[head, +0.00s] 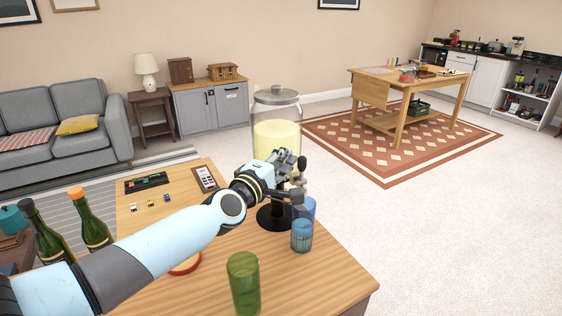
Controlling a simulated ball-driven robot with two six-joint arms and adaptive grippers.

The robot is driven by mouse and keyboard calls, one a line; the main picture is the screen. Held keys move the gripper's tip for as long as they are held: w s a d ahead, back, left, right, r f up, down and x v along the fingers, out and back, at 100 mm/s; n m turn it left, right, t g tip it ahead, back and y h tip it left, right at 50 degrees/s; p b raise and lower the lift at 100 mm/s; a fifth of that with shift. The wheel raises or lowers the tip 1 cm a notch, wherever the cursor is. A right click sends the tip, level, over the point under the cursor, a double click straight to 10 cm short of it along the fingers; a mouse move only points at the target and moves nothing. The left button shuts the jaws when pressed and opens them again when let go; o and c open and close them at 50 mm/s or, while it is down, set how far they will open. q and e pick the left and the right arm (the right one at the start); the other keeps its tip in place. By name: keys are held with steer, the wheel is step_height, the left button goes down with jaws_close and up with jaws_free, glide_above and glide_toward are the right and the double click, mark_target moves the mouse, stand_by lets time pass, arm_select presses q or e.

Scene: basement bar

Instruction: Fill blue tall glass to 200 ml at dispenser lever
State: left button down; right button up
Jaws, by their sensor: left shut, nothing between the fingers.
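The glass dispenser (272,135) holds pale yellow liquid and stands on a black base at the table's far right part. My left gripper (298,172) is shut and empty at the dispenser's front right side, by the tap area. It hides the lever and spout, so I cannot tell if it touches the lever. A blue glass (310,204) stands upright just below the gripper, partly hidden. Its fill level cannot be seen. My right gripper is not in view.
A green glass (244,283) stands near the front of the wooden table (315,282). Two green bottles (92,222) stand at the left. The table's right edge is close to the blue glasses.

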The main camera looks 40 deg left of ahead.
arm_select(q)
steer(key=shift+s+d+m+b, duration=0.1)
steer(key=shift+d+m+b, duration=0.2)
steer(key=shift+b, duration=0.35)
